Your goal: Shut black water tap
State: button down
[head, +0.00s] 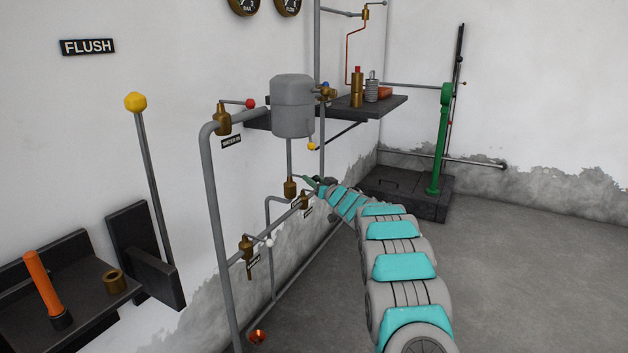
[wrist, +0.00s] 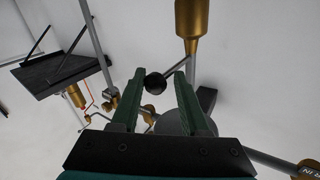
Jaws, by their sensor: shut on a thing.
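The black water tap shows in the wrist view as a round black knob (wrist: 155,83) on a short grey lever (wrist: 176,66). The lever runs up to a brass fitting (wrist: 194,20). My gripper (wrist: 159,76) has its two green fingers on either side of the black knob, near the fingertips, and is shut on it. In the head view my gripper (head: 311,181) is small and far off, at the end of my arm, beside the low pipes and brass fittings. The black knob cannot be made out there.
A grey tank (head: 292,105) hangs above my gripper, with a dark shelf (head: 390,106) beside it. A white-knobbed brass tap (head: 246,248) and grey pipes (head: 215,190) stand to the left. A green post (head: 440,145) stands behind. The floor to the right is clear.

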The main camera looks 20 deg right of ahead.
jog(key=shift+d+r, duration=0.45)
jog(key=shift+d, duration=0.1)
jog(key=c, duration=0.9)
grip_release()
jog(key=shift+h, duration=0.3)
jog(key=shift+o, duration=1.4)
jog(key=shift+w+d+f, duration=0.1)
jog(key=shift+w+f, duration=0.05)
jog(key=shift+f, duration=0.25)
jog(key=shift+a+f, duration=0.25)
jog(key=shift+a, duration=0.1)
jog(key=shift+s+f, duration=0.1)
jog(key=shift+s, duration=0.35)
jog(key=s+d+r+b, duration=0.1)
jog(key=s, duration=0.6)
jog(key=shift+d, duration=0.3)
jog(key=shift+r, duration=0.1)
